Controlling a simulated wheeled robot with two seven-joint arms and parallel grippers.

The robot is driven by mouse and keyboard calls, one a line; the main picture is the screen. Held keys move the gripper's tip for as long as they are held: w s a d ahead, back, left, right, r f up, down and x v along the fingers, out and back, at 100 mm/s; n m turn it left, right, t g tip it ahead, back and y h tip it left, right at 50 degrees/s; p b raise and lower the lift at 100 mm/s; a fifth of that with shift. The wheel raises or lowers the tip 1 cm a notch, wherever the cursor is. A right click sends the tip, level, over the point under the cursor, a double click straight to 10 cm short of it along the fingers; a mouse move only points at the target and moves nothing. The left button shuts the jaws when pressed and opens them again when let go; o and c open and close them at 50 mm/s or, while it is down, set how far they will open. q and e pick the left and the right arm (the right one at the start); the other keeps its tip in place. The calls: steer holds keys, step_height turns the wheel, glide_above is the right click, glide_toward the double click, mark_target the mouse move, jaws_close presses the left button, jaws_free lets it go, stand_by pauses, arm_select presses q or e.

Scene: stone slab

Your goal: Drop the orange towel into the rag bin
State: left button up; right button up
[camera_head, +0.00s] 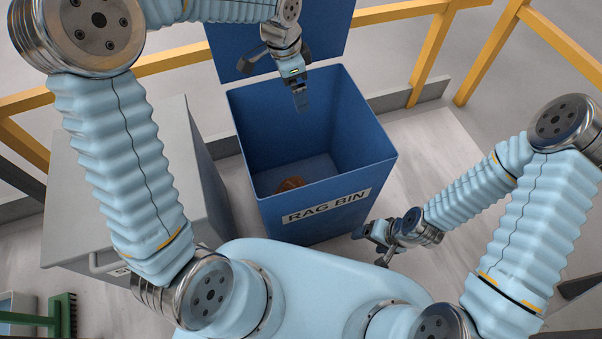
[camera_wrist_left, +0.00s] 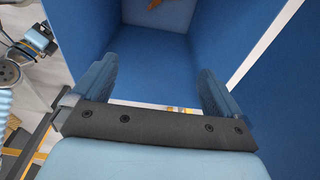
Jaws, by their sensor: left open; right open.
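The blue rag bin (camera_head: 325,196), labelled RAG BIN, stands open in front of me with its lid (camera_head: 335,40) raised at the back. A crumpled orange-brown piece of cloth, the towel (camera_head: 290,184), lies inside, low near the front wall. Its edge also shows at the top of the left wrist view (camera_wrist_left: 155,4). Part of it is hidden by the front wall. My left gripper (camera_head: 300,98) is above the bin opening, open and empty, apart from the towel; its spread fingers show in the left wrist view (camera_wrist_left: 155,82). My right gripper (camera_head: 372,243) is open and empty, outside the bin's front right corner.
A grey cabinet (camera_head: 120,180) stands left of the bin. Yellow railings (camera_head: 430,55) run behind and to the right. A green brush-like object (camera_head: 62,315) is at the lower left. The floor right of the bin is clear.

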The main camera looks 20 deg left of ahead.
arm_select(q)
step_height(320, 180, up, 14)
steer(key=s+a, duration=0.1)
steer(key=shift+a+f+p, duration=0.2)
steer(key=shift+a+p, duration=0.15)
steer(key=shift+s, duration=0.1)
stand_by(0.5)
